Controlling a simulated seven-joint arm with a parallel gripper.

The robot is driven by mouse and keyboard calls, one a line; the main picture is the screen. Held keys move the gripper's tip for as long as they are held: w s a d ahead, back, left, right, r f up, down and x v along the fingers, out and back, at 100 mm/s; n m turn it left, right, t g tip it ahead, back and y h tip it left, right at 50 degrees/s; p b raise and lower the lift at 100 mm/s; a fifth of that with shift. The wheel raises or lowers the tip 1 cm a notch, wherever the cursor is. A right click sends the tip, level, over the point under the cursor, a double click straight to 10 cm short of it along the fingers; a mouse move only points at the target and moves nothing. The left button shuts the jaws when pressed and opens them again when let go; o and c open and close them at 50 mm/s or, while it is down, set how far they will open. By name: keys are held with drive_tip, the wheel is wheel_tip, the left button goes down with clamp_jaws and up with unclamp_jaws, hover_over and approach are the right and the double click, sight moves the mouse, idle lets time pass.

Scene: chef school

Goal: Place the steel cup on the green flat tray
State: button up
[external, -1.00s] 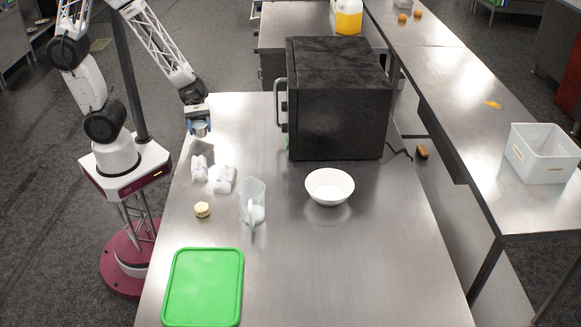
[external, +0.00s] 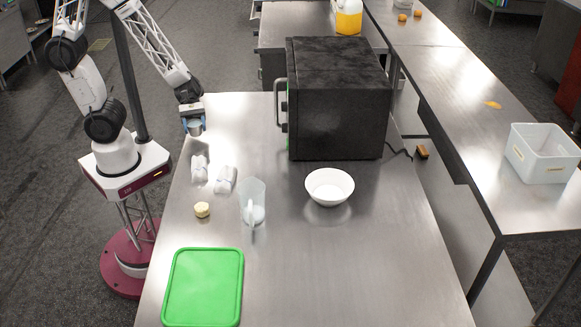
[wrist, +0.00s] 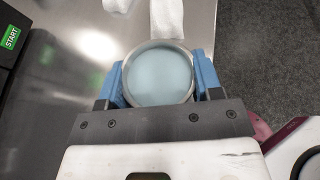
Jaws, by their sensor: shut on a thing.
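The steel cup (external: 195,129) is held between the blue fingers of my gripper (external: 194,122), over the far left end of the steel table. In the wrist view my gripper (wrist: 160,85) is shut on the round steel cup (wrist: 158,75), with one blue finger on each side and its open top facing the camera. The green flat tray (external: 204,287) lies at the near left of the table, empty, well apart from the cup.
Between cup and tray stand two white objects (external: 224,179), a small yellowish item (external: 202,209) and a clear jug (external: 252,203). A white bowl (external: 329,187) is mid-table. A black oven (external: 338,100) stands at the back. The table right of the tray is clear.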

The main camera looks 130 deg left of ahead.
sight(204, 285)
drive_tip(key=shift+w, duration=0.15)
